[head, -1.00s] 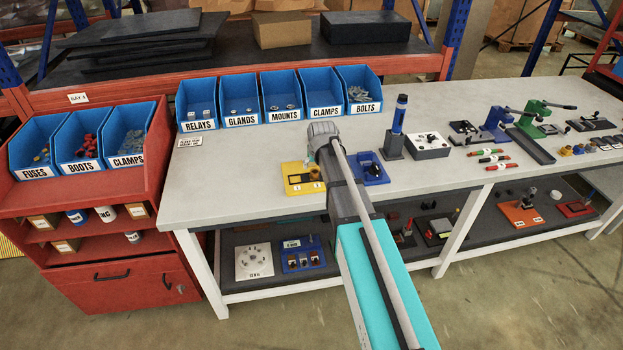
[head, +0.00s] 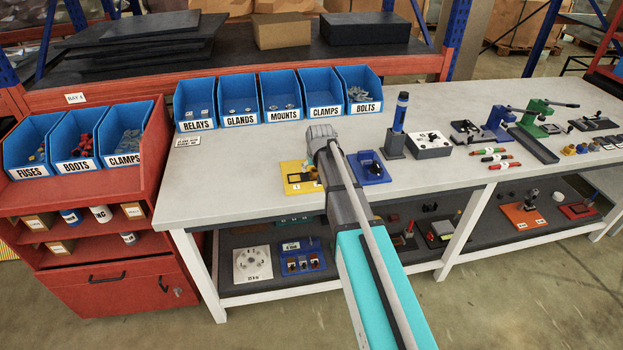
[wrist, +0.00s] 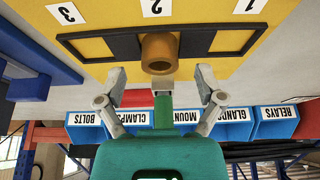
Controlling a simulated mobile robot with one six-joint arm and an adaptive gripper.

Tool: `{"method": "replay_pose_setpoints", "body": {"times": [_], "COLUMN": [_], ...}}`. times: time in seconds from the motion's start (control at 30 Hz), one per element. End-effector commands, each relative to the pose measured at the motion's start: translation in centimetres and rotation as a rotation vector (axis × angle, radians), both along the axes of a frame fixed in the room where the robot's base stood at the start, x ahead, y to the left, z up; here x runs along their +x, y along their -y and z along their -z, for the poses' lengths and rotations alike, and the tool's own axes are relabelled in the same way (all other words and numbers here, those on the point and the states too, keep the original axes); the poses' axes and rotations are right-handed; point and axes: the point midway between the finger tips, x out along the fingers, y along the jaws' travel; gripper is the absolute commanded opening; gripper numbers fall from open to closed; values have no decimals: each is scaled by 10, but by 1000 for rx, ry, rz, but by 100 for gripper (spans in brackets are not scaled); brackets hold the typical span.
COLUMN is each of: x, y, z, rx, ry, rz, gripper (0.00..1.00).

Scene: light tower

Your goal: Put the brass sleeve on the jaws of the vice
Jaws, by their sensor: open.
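The brass sleeve (wrist: 159,52) is a brown-orange hollow cylinder in the wrist view. It stands out from the yellow board (wrist: 95,19), by the label 2, with black patches on both sides. My gripper (wrist: 160,78) is open, its two fingertips apart on either side of the sleeve's line and a little short of it; nothing is between them. In the head view, the yellow board (head: 293,186) lies at the bench's front edge, and my arm hides the gripper fingers. Blue (head: 497,122) and green (head: 532,112) lever devices stand farther right; I cannot tell which is the vice.
A blue board (head: 376,175) with a dark block lies just right of the yellow board. A blue-topped post (head: 399,115) and a grey box (head: 430,148) stand beyond it. Blue bins (head: 240,103) line the back.

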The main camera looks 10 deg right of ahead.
Motion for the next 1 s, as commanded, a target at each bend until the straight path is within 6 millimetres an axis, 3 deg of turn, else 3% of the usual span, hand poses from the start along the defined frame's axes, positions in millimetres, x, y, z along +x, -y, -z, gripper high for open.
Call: {"method": "replay_pose_setpoints", "body": {"times": [0.2,0.83,0.87,1.0], "x": [5,5,5,5], "y": [0,-1,-1,-1], "z": [13,13,13,13], "rx": [0,0,0,0], "ry": [0,0,0,0], "rz": [0,-1,-1,-1], "gripper": [87,87,85,59]}}
